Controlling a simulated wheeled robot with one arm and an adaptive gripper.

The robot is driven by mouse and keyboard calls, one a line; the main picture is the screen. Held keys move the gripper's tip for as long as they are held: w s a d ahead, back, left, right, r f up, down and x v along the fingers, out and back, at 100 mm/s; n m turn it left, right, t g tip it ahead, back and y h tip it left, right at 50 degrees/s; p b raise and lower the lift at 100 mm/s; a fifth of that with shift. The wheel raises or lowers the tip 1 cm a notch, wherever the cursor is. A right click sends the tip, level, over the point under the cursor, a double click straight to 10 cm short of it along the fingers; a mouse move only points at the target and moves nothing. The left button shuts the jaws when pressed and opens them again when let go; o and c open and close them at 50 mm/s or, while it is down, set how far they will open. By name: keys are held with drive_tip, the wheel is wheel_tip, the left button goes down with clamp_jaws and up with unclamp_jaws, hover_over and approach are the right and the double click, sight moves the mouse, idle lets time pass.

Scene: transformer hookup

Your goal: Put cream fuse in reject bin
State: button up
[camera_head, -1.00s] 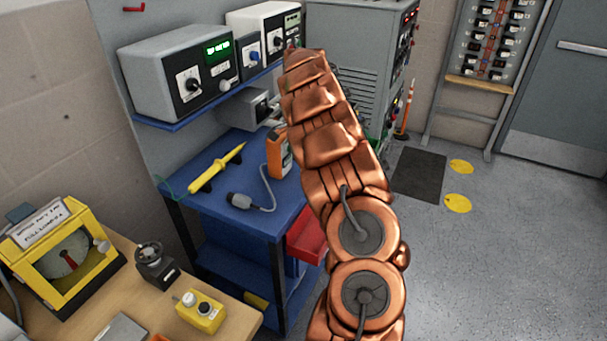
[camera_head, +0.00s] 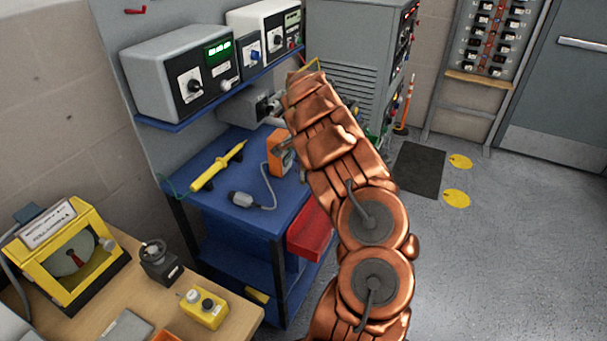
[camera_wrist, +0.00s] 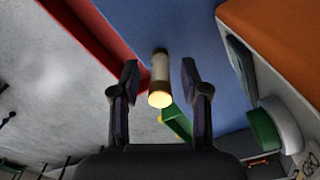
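The cream fuse (camera_wrist: 160,75), a cream cylinder with brownish end caps, shows in the wrist view against the blue bench top (camera_wrist: 178,25). My gripper (camera_wrist: 160,80) is open, with one finger on each side of the fuse and a visible gap on both sides. I cannot tell how far the fuse is beyond the fingertips. In the head view my copper-coloured arm hides the gripper and the fuse. A red bin (camera_head: 309,232) hangs at the right side of the blue bench (camera_head: 225,205); its red edge also shows in the wrist view (camera_wrist: 98,35). No label is visible on it.
An orange meter (camera_head: 280,153) stands on the bench near my arm, and shows large in the wrist view (camera_wrist: 275,30). The yellow probe (camera_head: 217,168) lies left. Open floor (camera_head: 500,235) is right.

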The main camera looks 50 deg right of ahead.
clamp_jaws()
drive_tip(key=shift+r, duration=0.15)
idle(0.4)
